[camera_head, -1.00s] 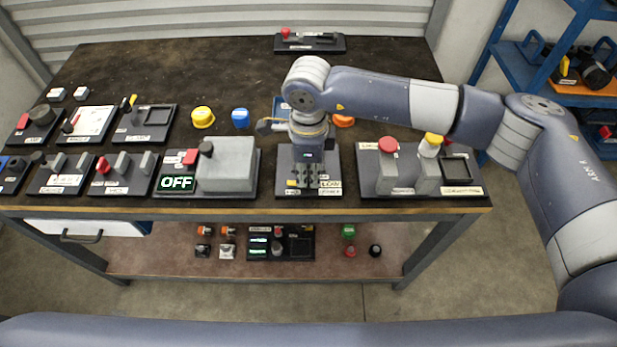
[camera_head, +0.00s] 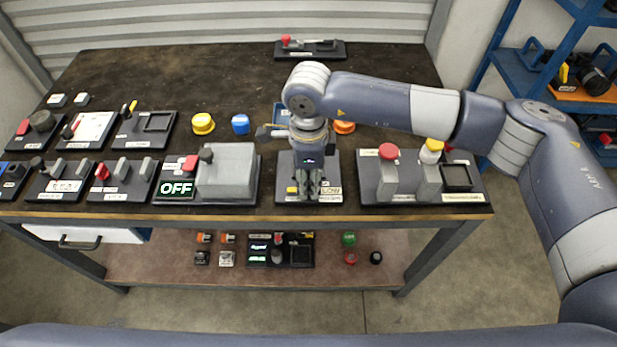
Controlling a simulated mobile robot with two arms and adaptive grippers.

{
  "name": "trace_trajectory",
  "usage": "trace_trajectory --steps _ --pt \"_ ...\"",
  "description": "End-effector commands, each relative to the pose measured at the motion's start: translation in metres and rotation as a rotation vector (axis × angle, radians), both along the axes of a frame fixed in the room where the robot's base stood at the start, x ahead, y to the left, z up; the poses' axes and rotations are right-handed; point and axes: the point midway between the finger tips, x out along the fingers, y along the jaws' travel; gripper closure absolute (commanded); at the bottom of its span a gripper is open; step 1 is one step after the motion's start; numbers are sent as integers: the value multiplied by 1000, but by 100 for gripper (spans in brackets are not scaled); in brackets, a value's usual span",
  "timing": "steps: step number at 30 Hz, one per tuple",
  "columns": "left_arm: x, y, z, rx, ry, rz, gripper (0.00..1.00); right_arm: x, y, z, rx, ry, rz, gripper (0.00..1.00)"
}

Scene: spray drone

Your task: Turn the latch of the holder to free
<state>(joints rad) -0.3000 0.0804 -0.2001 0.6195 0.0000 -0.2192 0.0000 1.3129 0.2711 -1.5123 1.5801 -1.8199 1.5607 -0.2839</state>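My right gripper (camera_head: 307,192) points down over a dark base plate (camera_head: 285,193) at the front middle of the bench. Its fingers are close together in front of small parts on that plate. Whether they touch or hold anything cannot be told. A label reading LOW (camera_head: 331,190) and a small yellow part (camera_head: 291,190) show beside the fingers. The gripper hides most of this plate. No latch or holder can be made out with certainty; the labels are mostly too small to read. My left gripper is out of view.
Left of the plate stands a grey box unit with an OFF display (camera_head: 177,189). To the right is a unit with a red knob (camera_head: 389,151) and a yellow-topped part (camera_head: 431,150). Yellow (camera_head: 203,123) and blue (camera_head: 240,124) knobs stand behind. The bench's back middle is largely clear.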

Motion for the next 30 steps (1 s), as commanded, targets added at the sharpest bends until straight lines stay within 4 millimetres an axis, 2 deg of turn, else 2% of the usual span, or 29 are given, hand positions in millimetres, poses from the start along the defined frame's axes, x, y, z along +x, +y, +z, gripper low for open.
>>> trace_trajectory --steps 5,18,24,30 --pt "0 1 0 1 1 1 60 0 0 13 0 -2 0 70" --pt "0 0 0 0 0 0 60 0 0 100 1 -3 1 70" --pt "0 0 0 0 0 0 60 0 0 118 0 -1 0 70" --pt "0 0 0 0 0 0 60 0 0 120 0 0 0 70"
